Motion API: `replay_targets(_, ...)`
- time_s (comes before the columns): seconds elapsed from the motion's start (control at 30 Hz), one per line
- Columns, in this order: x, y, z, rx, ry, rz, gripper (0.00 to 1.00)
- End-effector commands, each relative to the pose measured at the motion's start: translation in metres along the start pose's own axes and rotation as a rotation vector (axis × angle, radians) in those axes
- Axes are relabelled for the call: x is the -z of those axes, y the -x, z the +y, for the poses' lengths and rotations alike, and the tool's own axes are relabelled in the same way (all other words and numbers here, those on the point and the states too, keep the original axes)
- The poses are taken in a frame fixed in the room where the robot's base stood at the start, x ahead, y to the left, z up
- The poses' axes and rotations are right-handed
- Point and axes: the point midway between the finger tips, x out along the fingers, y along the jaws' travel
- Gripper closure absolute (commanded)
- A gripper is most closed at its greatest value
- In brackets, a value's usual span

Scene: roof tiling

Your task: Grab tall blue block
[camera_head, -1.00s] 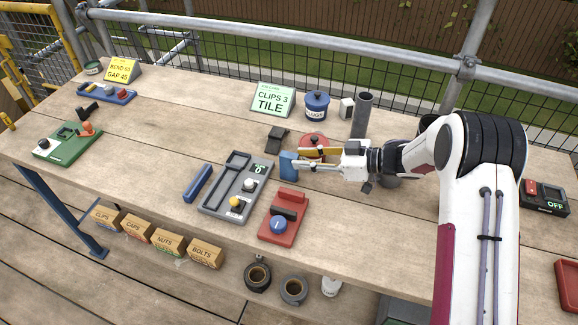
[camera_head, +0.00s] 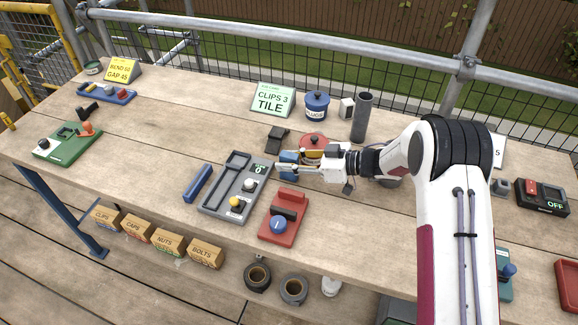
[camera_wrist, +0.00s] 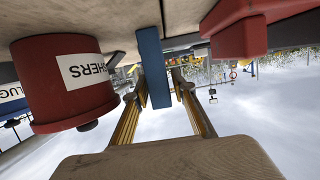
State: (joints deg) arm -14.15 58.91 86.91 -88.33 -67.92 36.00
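The tall blue block (camera_head: 288,157) stands on the bench just right of the grey tray's upper end. My gripper (camera_head: 282,165) reaches it from the right, and its fingers partly cover the block. In the wrist view, the blue block (camera_wrist: 153,60) stands between the two yellow-sided fingers of my gripper (camera_wrist: 159,82). A narrow gap shows between the block and the right finger. The left finger is very close to the block, and I cannot tell if it touches. The gripper is open.
A red can (camera_head: 312,148) stands close behind the gripper; it looms at left in the wrist view (camera_wrist: 60,90). The grey tray (camera_head: 215,203) and a red fixture (camera_head: 272,236) lie in front. A dark clip (camera_head: 277,139) lies behind the block. A blue bar (camera_head: 197,183) lies left of the tray.

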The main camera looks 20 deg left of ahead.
Motion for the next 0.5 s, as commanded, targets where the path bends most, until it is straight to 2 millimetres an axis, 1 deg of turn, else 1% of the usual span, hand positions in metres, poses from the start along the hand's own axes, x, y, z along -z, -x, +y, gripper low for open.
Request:
replay_targets(0.2, 0.0002, 0.0001, -0.0001, 0.0, 0.0, 0.0, 0.74)
replay_targets(0.23, 0.0002, 0.0002, -0.0001, 0.0, 0.0, 0.0, 0.77)
replay_targets(0.27, 0.0002, 0.0002, -0.0001, 0.0, 0.0, 0.0, 0.85)
replay_targets(0.3, 0.0002, 0.0002, -0.0001, 0.0, 0.0, 0.0, 0.95)
replay_targets(0.33, 0.0002, 0.0002, -0.0001, 0.0, 0.0, 0.0, 1.0)
replay_targets(0.5, 0.0004, 0.0002, -0.0001, 0.0, 0.0, 0.001, 1.0)
